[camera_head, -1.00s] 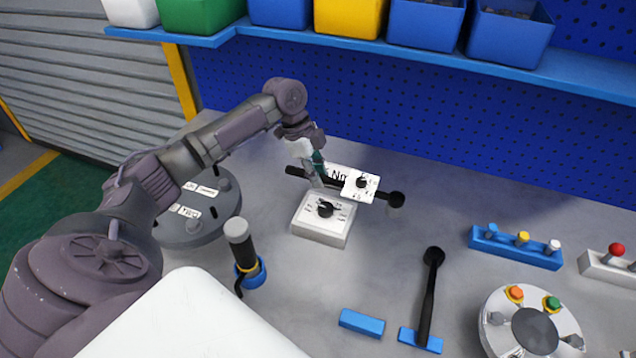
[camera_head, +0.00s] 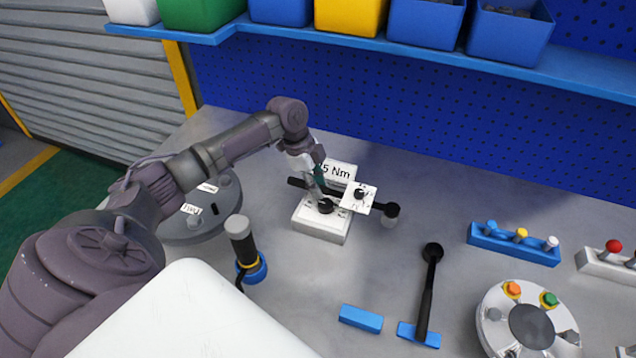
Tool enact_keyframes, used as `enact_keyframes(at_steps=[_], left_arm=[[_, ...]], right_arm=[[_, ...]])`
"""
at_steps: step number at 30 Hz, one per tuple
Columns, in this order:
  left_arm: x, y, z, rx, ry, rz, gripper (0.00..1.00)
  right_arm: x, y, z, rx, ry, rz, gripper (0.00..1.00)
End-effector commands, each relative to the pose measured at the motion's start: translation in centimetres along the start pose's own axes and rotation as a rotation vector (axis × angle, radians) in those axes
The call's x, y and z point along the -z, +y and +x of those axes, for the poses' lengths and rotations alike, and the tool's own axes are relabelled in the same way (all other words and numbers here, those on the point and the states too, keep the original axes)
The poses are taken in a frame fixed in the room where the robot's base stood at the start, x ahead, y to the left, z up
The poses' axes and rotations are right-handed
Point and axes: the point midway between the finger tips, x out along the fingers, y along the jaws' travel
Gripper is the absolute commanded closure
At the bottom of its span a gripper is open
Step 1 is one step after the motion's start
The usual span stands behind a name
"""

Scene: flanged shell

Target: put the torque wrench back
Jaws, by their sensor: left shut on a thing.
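A black bar-shaped torque wrench (camera_head: 378,206) with a white dial plate (camera_head: 358,195) on it and a grey socket at its right end is in the head view, at the middle of the bench. My left gripper (camera_head: 316,190) is shut on its bar, left of the dial plate, and hides part of it. My right gripper is not in view.
A white "5 Nm" sign (camera_head: 340,171) stands behind the wrench. Button fixtures stand at right. A shelf (camera_head: 400,50) with bins hangs above.

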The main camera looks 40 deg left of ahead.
Motion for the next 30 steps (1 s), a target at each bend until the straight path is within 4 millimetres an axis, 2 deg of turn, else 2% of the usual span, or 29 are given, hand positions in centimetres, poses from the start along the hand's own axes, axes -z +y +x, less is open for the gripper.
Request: enact_keyframes(at_steps=[4,5,9,20,25,30], left_arm=[[0.1,-0.1,0.0,0.003,0.004,0.001,1.0],[-0.1,0.0,0.1,0.0,0.0,0.0,0.73],[-0.1,0.0,0.1,0.0,0.0,0.0,0.51],[0.1,0.0,-0.4,0.001,0.0,0.001,0.51],[0.2,-0.1,-2.6,0.005,-0.001,0.001,0.51],[0.2,-0.1,-6.5,0.005,-0.001,0.001,0.51]], right_arm=[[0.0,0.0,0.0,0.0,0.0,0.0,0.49],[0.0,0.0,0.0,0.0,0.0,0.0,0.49],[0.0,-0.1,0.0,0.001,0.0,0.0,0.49],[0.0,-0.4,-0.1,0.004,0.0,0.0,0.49],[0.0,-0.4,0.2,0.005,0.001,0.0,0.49],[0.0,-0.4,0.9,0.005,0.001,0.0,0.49]])
